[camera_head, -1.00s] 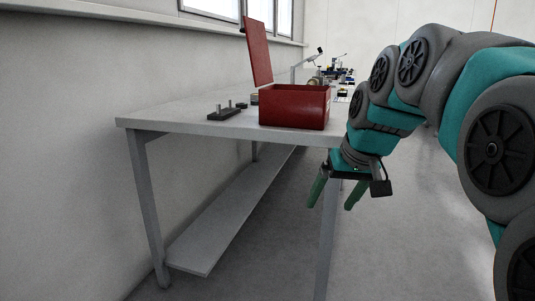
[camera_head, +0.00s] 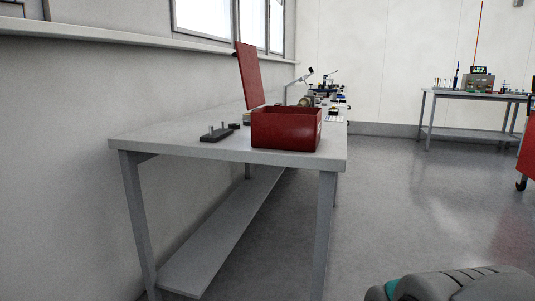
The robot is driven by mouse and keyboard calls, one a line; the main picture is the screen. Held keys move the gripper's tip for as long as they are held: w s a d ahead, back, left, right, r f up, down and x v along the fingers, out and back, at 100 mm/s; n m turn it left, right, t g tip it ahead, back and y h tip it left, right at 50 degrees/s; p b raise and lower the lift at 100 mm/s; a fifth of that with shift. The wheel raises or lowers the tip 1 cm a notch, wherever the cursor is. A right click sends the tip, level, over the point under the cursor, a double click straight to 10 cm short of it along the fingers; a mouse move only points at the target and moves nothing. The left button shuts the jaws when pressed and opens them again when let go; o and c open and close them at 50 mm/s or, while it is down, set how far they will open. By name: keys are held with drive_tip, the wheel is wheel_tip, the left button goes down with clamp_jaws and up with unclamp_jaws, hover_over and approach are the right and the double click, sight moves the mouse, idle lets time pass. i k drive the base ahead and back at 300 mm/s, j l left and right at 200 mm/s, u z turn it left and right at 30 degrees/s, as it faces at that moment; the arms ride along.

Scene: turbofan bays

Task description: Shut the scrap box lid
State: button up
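The red scrap box (camera_head: 285,130) stands on the near end of the grey workbench (camera_head: 225,152), close to its front right corner. Its red lid (camera_head: 249,75) is open and stands almost upright on the box's left side, leaning slightly back. The inside of the box is mostly hidden by its front wall. My gripper is not in view; only a grey and teal part of my arm shows at the bottom right.
A small dark fixture with pegs (camera_head: 217,133) lies on the bench left of the box. Various tools sit farther back along the bench. A wall is close on the left. Open floor (camera_head: 400,190) lies to the right, with another table (camera_head: 470,97) and a red cabinet (camera_head: 527,150) beyond.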

sight(246, 55)
drive_tip(key=i+j+z, duration=0.15)
drive_tip(key=j+z, duration=0.15)
drive_tip(key=j, duration=0.8)
drive_tip(key=j+z, duration=0.3)
drive_tip(key=j, duration=0.85)
drive_tip(key=i+j+u, duration=0.5)
drive_tip(key=k+l, duration=0.1)
drive_tip(key=k+u, duration=0.05)
drive_tip(key=k, duration=0.05)
